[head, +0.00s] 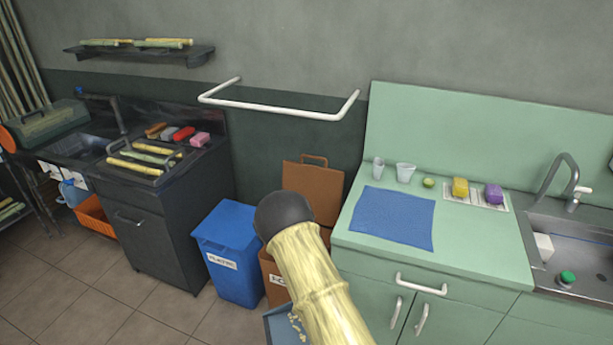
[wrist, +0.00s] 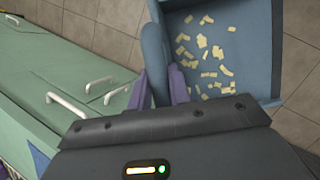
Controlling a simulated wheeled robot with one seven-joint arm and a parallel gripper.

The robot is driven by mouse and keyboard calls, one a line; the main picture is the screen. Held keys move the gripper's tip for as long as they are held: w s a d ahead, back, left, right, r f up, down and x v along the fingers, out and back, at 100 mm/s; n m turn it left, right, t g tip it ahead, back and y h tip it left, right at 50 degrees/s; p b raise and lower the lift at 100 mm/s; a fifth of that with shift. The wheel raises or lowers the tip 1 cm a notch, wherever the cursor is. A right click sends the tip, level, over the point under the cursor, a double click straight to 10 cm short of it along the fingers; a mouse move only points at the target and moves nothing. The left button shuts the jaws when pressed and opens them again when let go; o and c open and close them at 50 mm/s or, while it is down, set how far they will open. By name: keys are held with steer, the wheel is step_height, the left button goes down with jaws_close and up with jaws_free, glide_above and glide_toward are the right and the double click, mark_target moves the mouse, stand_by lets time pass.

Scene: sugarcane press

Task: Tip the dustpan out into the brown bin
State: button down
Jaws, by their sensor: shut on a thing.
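My gripper (wrist: 158,88) shows in the wrist view, its purple fingers shut on the blue handle of the dustpan (wrist: 252,35). The pan holds several pale chips (wrist: 203,60), scattered over its floor. In the head view only a corner of the dustpan (head: 278,328) shows at the bottom, with a few chips in it; my arm hides the rest and my gripper. The brown bin (head: 270,274) stands between the blue bin and the green counter, with its brown lid (head: 314,185) raised behind. My arm covers most of its opening.
The blue bin (head: 232,258) stands just left of the brown one. The green counter (head: 345,238), with a blue mat (head: 393,218), is close on the right. A dark cabinet (head: 158,235) stands further left. Tiled floor (head: 120,312) is free in front.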

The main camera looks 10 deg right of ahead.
step_height(320, 180, up, 17)
steer(key=p, duration=1.7)
steer(key=shift+s+p, duration=0.4)
steer(key=shift+f, duration=0.1)
